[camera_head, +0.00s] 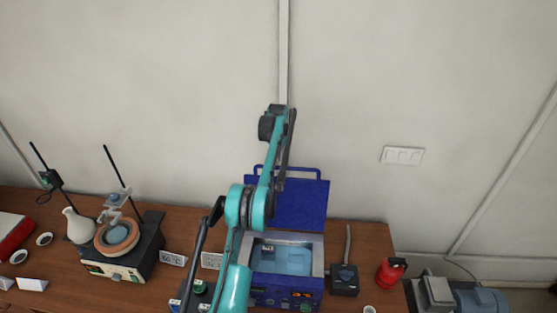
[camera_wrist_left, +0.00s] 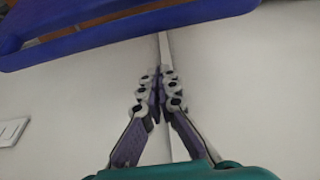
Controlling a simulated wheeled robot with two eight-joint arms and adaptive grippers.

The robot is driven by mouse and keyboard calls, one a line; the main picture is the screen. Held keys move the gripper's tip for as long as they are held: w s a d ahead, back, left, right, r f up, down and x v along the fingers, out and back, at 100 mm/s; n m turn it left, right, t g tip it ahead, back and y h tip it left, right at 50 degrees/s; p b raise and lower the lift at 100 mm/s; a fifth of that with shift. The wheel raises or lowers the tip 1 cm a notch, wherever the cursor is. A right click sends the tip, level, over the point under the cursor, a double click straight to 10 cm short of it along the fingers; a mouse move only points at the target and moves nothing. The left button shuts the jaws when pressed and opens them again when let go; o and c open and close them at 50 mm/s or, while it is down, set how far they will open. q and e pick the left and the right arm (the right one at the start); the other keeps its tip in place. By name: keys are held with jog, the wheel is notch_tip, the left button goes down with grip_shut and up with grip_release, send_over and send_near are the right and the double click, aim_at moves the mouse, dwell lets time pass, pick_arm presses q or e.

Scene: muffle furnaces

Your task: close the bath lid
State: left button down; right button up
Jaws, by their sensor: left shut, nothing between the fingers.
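The blue bath (camera_head: 285,290) stands on the bench with pale liquid in its basin. Its blue lid (camera_head: 305,205) is raised behind the basin, close to upright, with a loop handle (camera_head: 310,169) along its top edge. My left arm reaches up over the bath, and its gripper (camera_head: 280,184) hangs down at the lid's upper edge. In the left wrist view the gripper (camera_wrist_left: 157,75) is shut and empty. The lid (camera_wrist_left: 130,30) crosses the top of that view beyond the fingertips; I cannot tell whether they touch. My right gripper is not in view.
A dark box with a rod (camera_head: 344,280) and a red container (camera_head: 391,273) stand right of the bath. A heater with a round dish (camera_head: 117,238) and a white flask (camera_head: 78,226) stand at left. The wall is close behind the lid.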

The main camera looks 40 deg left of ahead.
pick_arm(q)
jog(key=s, duration=0.1)
jog(key=s+d, duration=0.2)
jog(key=shift+s+r+p, duration=0.25)
jog(key=shift+p, duration=0.1)
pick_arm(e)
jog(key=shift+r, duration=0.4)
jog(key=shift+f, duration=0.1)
